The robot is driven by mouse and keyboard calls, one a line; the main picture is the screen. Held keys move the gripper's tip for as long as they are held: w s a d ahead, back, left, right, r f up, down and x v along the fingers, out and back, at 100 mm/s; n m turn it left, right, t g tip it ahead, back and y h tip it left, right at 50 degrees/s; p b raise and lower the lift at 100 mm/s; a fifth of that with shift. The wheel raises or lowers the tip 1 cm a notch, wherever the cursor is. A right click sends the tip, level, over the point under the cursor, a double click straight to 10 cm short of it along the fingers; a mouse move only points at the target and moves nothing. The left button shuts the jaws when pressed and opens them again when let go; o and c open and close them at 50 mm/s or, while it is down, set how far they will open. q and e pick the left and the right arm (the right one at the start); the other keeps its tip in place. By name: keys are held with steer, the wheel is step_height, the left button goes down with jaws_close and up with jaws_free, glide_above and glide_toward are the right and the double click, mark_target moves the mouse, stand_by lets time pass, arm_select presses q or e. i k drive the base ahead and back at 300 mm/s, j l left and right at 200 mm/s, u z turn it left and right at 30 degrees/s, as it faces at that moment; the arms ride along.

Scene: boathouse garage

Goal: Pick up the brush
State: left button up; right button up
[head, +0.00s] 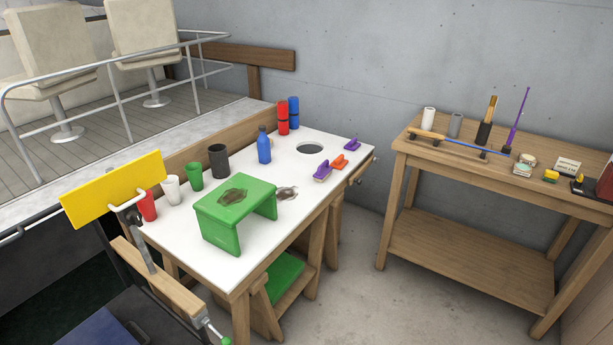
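Several things here could be the brush, and I cannot tell which is meant. Small purple (322,171) and orange (338,162) handled blocks, perhaps scrubbing brushes, lie on the right part of the white-topped table (230,262). Another purple handled block (352,145) lies farther back. On the wooden table at right stand a dark upright tool with a tan top (487,122) and a thin purple upright stick (517,122). A long tool with a tan end and blue shaft (455,142) lies there too. Neither of my grippers is in view.
A green step stool (235,208) with a dark stain stands on the white top, with cups, a blue bottle (264,146) and red and blue cylinders around it. A yellow board (113,188) juts in at left. The wooden table (450,163) stands apart, with bare floor between.

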mark_target(324, 170)
steer(key=i+l+z, duration=0.1)
steer(key=i, duration=0.65)
steer(key=i+l+z, duration=0.15)
steer(key=i, duration=0.65)
steer(key=l, duration=0.1)
